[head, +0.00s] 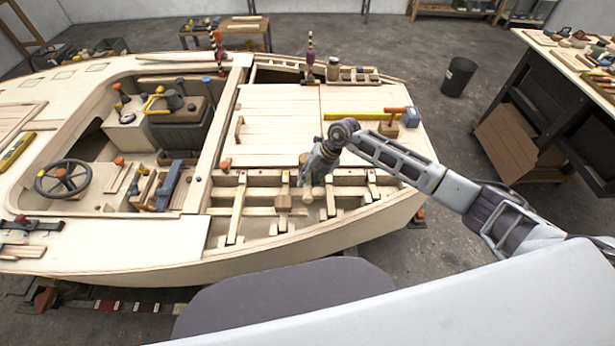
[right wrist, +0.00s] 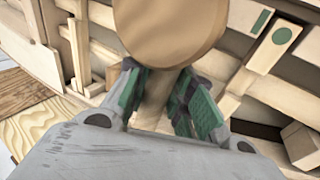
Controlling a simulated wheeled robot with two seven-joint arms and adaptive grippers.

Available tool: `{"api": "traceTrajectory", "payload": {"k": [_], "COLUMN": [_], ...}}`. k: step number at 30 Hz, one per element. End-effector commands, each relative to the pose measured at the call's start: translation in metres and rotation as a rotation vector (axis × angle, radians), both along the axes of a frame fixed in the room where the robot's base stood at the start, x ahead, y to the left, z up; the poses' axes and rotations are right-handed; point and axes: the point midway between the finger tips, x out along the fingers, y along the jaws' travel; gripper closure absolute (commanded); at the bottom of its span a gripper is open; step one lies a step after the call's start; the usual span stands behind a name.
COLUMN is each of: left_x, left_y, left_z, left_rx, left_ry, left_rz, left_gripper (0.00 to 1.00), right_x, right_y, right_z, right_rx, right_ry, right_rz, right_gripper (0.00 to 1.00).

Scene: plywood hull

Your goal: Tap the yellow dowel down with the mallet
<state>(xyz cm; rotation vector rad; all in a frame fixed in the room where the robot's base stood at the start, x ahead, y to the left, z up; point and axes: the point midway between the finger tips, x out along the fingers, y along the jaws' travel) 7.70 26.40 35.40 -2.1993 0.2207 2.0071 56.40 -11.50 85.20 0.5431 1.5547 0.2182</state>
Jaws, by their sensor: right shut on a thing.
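My right gripper (head: 306,178) reaches down over the open framed bay at the near side of the hull. In the right wrist view its green-padded fingers (right wrist: 170,105) are shut on the pale handle of the mallet (right wrist: 168,28). The mallet's round wooden head fills the top middle of that view and hides what lies behind it. In the head view the mallet is small and hard to tell from the pale frames. I cannot make out the yellow dowel in either view. My left gripper is not in view.
Wooden ribs and blocks (head: 284,201) stand in the bay close around the gripper. The planked deck (head: 275,125) is mostly clear.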

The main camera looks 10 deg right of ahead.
Motion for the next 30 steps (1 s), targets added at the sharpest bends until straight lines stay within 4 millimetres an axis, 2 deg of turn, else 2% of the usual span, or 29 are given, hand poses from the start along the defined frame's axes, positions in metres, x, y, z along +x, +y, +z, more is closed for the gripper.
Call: {"api": "traceTrajectory", "payload": {"k": [5, 21, 30], "left_x": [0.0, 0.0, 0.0], "left_y": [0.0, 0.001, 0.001], "left_z": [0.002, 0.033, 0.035], "left_rx": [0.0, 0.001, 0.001], "left_ry": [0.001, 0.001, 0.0], "left_rz": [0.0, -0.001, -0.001], "left_gripper": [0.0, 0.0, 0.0], "right_x": [0.001, 0.001, 0.001], "right_y": [0.0, 0.0, 0.0], "right_z": [0.003, 0.043, 0.046], "right_rx": [0.001, 0.002, 0.002], "right_ry": [-0.002, -0.002, -0.001], "right_rz": [0.0, -0.001, -0.001], "right_gripper": [1.0, 1.0, 1.0]}}
